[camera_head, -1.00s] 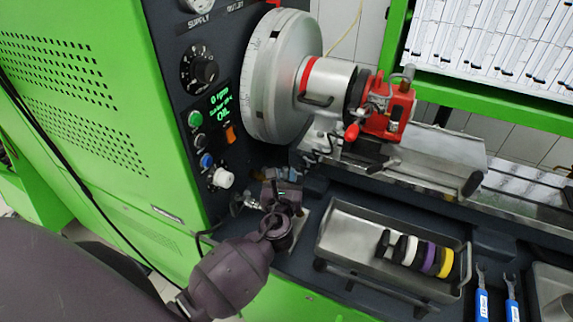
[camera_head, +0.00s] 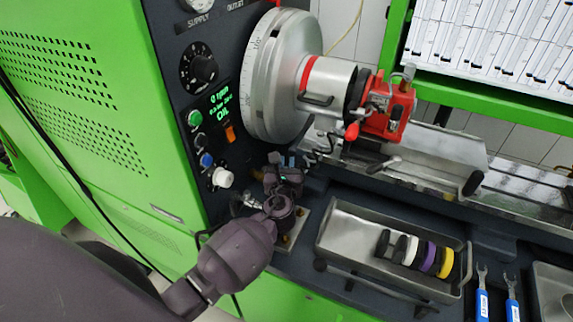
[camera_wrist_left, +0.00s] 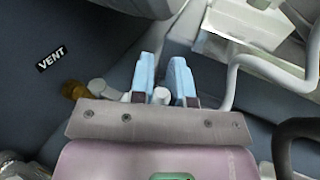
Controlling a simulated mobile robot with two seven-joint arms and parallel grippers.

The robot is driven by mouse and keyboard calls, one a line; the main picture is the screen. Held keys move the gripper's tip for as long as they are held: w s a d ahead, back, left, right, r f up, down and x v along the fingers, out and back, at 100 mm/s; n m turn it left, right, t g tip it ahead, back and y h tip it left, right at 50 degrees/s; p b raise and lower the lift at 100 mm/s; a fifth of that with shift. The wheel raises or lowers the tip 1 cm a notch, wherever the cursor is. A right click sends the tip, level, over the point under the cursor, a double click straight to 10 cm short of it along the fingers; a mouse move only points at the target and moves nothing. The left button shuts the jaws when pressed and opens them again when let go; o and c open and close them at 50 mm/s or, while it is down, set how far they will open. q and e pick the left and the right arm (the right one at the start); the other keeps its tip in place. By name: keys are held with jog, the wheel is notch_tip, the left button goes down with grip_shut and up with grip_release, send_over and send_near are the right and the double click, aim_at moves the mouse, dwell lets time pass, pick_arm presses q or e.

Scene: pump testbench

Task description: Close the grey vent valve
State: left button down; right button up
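In the left wrist view a black VENT label (camera_wrist_left: 53,58) is on the dark panel. Below and right of it is a brass fitting (camera_wrist_left: 72,90). Pale grey rounded parts, apparently the grey vent valve (camera_wrist_left: 101,88), run from the brass towards my left gripper (camera_wrist_left: 162,72). Its blue fingers are a little apart, and a pale piece shows low between them. I cannot tell whether they touch it, and the gripper body hides part of the valve. In the head view my left gripper (camera_head: 284,168) is low beside the control panel, hiding what is behind it. My right gripper is out of view.
A large silver disc (camera_head: 285,78) and a red clamp unit (camera_head: 388,107) stand above and right of the gripper. A metal tray (camera_head: 345,232) with coloured rings is to the right. Knobs and buttons line the panel (camera_head: 206,160) on the left.

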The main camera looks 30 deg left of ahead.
pick_arm(q)
jog(key=m+h, duration=0.1)
jog(key=s+h+p, duration=0.1)
jog(key=shift+r+m+t+h, duration=0.15)
jog(key=shift+m+t+h, duration=0.15)
jog(key=shift+m+t, duration=0.1)
jog(key=shift+s+d+m+h, duration=0.1)
jog(key=shift+s+m+h, duration=0.25)
jog(key=shift+m+h, duration=0.55)
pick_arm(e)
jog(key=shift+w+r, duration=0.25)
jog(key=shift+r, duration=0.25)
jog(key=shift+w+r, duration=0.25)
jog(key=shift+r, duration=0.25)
